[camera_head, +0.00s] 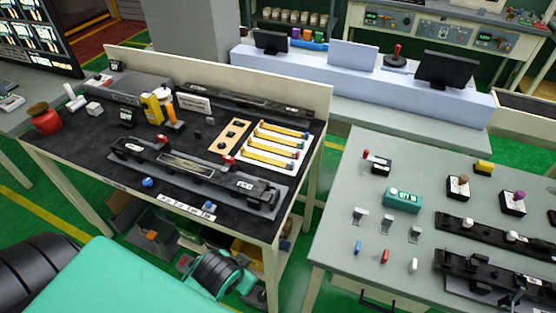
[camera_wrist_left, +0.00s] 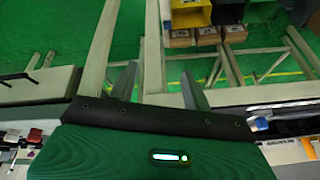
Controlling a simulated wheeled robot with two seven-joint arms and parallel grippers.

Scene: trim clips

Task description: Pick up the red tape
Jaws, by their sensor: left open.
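A squat round red thing with a brown top (camera_head: 44,118) stands at the left end of the dark work table (camera_head: 80,150) in the head view. It is the largest red item there, but I cannot tell for sure that it is the red tape. My left gripper (camera_wrist_left: 158,68) shows in the left wrist view with its two grey fingers apart and nothing between them. Green floor and pale table legs lie beyond the fingers. In the head view I cannot make out its fingers. My right gripper is not in view.
A long black trim part (camera_head: 200,170), a yellow bottle (camera_head: 152,108) and a white tray with yellow strips (camera_head: 262,150) are on the dark table. A grey table (camera_head: 340,225) with small clips stands at right. A pale backboard (camera_head: 225,80) edges the dark table.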

